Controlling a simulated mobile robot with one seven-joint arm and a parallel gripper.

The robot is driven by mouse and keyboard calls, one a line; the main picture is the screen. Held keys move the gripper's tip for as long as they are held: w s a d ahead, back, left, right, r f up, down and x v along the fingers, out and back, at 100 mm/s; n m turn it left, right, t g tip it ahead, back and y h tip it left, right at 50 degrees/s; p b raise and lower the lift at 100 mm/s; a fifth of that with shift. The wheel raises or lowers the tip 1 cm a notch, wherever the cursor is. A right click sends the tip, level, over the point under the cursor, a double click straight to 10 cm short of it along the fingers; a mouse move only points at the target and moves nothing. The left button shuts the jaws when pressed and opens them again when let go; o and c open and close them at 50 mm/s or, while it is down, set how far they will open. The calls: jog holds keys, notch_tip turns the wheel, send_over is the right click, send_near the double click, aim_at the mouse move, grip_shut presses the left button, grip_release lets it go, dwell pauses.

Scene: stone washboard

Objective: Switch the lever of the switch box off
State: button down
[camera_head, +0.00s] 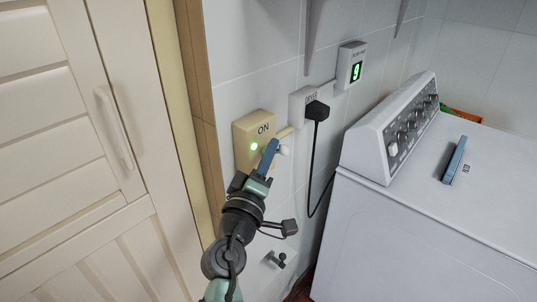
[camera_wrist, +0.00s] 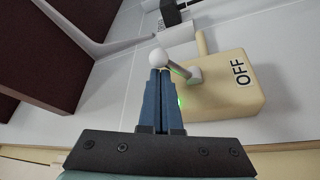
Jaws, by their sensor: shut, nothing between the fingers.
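The beige switch box (camera_head: 245,151) is on the tiled wall, with "ON" on its upper part and a lit green light. In the wrist view the box (camera_wrist: 222,98) shows "OFF" on its face. Its lever (camera_wrist: 178,69) is a short grey rod with a white ball end, sticking out from the box; the ball (camera_head: 284,150) shows right of my fingers in the head view. My gripper (camera_head: 272,147) is shut and empty in front of the box. In the wrist view its blue fingertips (camera_wrist: 160,76) are right by the lever, just below the ball; I cannot tell whether they touch.
A white outlet (camera_head: 299,104) with a black plug and hanging cable is right of the box. A meter (camera_head: 351,65) is farther right. A white washing machine (camera_head: 440,205) stands at right with a blue object on top. A cream door (camera_head: 75,150) is at left.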

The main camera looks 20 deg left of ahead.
jog(key=shift+d+f+m+b, duration=0.15)
jog(key=shift+f+m+b, duration=0.2)
jog(key=shift+b, duration=0.6)
jog(key=m+b, duration=0.1)
jog(key=b, duration=0.2)
jog(key=f+m+b, duration=0.1)
jog(key=b, duration=0.2)
jog(key=shift+s+d+t+h, duration=0.1)
jog(key=shift+d+t+h, duration=0.05)
jog(key=shift+t+h, duration=0.2)
jog(key=f+m+h+b, duration=0.1)
jog(key=m+b, duration=0.2)
jog(key=b, duration=0.4)
jog(key=f+m+t+h+b, duration=0.1)
jog(key=m+b, duration=0.3)
jog(key=b, duration=0.4)
jog(key=m+h+b, duration=0.3)
jog(key=b, duration=0.5)
jog(key=shift+s+d+f+m+h, duration=0.1)
jog(key=shift+d+f+m+h, duration=0.2)
jog(key=shift+f, duration=0.1)
jog(key=shift+b, duration=0.7)
